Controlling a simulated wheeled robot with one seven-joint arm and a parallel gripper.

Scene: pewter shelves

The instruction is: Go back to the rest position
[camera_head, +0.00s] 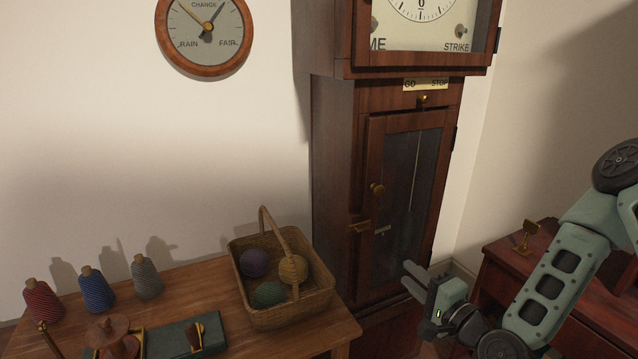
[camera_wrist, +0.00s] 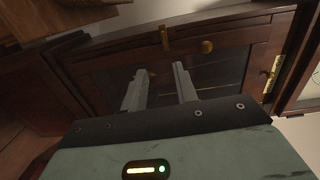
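My gripper (camera_head: 410,276) is at the lower right of the head view, in front of the lower part of the tall clock case (camera_head: 345,150). In the wrist view its two fingers (camera_wrist: 160,72) stand apart with nothing between them. My gripper appears clear of the door; the exact gap cannot be told.
A wooden table (camera_head: 205,277) at the lower left bears a wicker basket (camera_head: 290,318) with yarn balls, three thread cones (camera_head: 97,290) and a green box (camera_head: 172,338). A reddish wooden cabinet (camera_head: 500,262) stands at right, under my arm. A round dial (camera_head: 204,68) hangs on the wall.

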